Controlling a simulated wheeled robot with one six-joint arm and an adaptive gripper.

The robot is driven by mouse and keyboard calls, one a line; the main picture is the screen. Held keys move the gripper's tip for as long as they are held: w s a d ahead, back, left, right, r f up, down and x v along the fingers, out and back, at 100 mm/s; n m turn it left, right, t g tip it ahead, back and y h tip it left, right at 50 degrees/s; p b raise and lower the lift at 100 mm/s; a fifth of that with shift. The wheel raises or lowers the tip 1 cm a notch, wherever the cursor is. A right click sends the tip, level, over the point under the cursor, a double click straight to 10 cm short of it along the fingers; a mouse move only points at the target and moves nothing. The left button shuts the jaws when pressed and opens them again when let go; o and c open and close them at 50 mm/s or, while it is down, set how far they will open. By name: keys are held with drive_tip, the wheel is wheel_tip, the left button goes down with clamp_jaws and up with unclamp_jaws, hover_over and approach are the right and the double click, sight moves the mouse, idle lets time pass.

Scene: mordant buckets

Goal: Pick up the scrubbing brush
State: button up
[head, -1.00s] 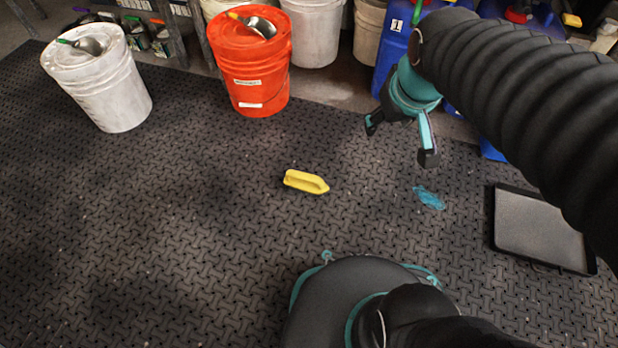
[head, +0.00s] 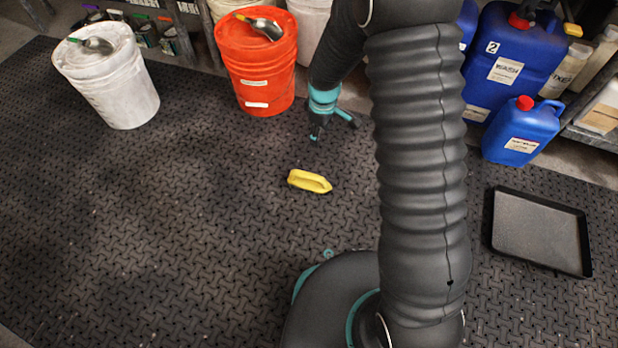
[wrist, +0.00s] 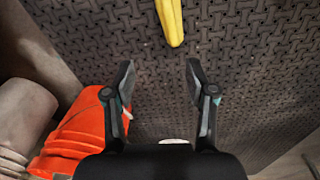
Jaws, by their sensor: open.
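The scrubbing brush is a yellow block with a pointed end (head: 310,181), lying on the dark mat in the middle of the head view. In the wrist view the yellow brush (wrist: 171,20) is at the top edge, partly cut off, beyond my fingertips. My gripper (head: 332,127) is above the mat, a little behind the brush and to its upper right in the head view. In the wrist view my gripper (wrist: 159,80) has its two fingers wide apart with nothing between them. It does not touch the brush.
An orange bucket (head: 258,75) with a metal scoop on its lid stands close to my gripper's left. A white bucket (head: 108,80) is at far left. A black tray (head: 540,235) and blue jugs (head: 522,130) are at right. The mat around the brush is clear.

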wheel_tip(320, 180, down, 10)
drive_tip(key=a+n+g, duration=0.1)
drive_tip(key=a+n, duration=0.1)
drive_tip(key=a, duration=0.1)
hover_over(310, 175)
wheel_tip(310, 175, down, 8)
drive_tip(key=shift+s+f, duration=0.1)
drive_tip(key=shift+f+b, duration=0.65)
drive_tip(key=shift+f, duration=2.4)
drive_tip(key=shift+c, duration=0.2)
clamp_jaws()
